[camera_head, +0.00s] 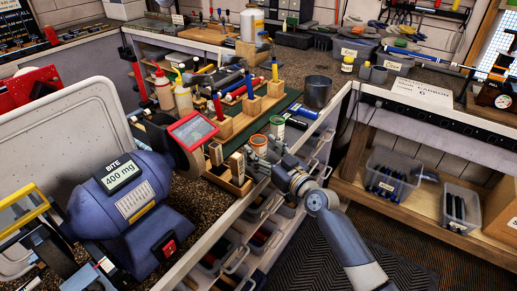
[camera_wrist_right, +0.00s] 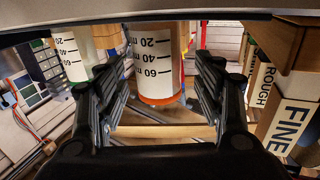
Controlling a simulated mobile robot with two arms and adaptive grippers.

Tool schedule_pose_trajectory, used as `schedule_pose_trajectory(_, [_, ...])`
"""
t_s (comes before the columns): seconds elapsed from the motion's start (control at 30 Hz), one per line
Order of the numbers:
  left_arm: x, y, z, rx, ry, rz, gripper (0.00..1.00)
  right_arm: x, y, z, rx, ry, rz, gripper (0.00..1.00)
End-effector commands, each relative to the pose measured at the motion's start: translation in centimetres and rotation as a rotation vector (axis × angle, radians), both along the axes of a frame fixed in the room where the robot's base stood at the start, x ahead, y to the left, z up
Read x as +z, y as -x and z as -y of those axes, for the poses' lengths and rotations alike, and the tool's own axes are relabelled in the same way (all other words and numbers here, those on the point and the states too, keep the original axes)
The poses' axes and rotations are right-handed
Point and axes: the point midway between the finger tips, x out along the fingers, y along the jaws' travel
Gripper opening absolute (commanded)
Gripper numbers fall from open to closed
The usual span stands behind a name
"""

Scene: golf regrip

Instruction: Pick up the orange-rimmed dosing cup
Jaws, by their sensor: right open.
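The orange-rimmed dosing cup (camera_head: 259,141), white with a scale, stands on the workbench near its front edge. In the right wrist view the cup (camera_wrist_right: 156,55) appears upside down, its orange rim toward the fingers. My right gripper (camera_head: 262,166) is just in front of the cup in the head view. In the wrist view its open fingers (camera_wrist_right: 160,92) lie on either side of the cup's line, with nothing held between them. Whether either finger touches the cup cannot be told. My left gripper is not in view.
A green-rimmed cup (camera_head: 277,124) stands close behind; it also shows in the wrist view (camera_wrist_right: 72,56). Wooden blocks marked FINE (camera_wrist_right: 288,125) and ROUGH (camera_wrist_right: 262,84) stand close on the other side. A dark metal pot (camera_head: 317,92) and a blue BITE machine (camera_head: 120,205) flank the area.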

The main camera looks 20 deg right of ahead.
Motion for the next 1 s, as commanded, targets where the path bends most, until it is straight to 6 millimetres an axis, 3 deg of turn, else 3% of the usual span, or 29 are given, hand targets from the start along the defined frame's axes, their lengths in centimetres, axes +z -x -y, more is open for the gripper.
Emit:
schedule_pose_trajectory(0.13, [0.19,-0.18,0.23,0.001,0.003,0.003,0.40,-0.02,-1.41,-0.35,-0.001,0.000,0.000,0.62])
schedule_pose_trajectory(0.4, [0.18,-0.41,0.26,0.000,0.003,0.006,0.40,-0.13,-1.63,-0.44,-0.001,0.002,0.000,0.62])
schedule_pose_trajectory(0.63, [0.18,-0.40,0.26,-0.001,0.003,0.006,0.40,-0.12,-1.61,-0.41,-0.001,0.002,0.000,0.13])
schedule_pose_trajectory(1.0, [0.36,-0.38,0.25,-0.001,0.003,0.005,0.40,0.49,-1.62,-0.40,-0.001,0.000,0.002,0.13])
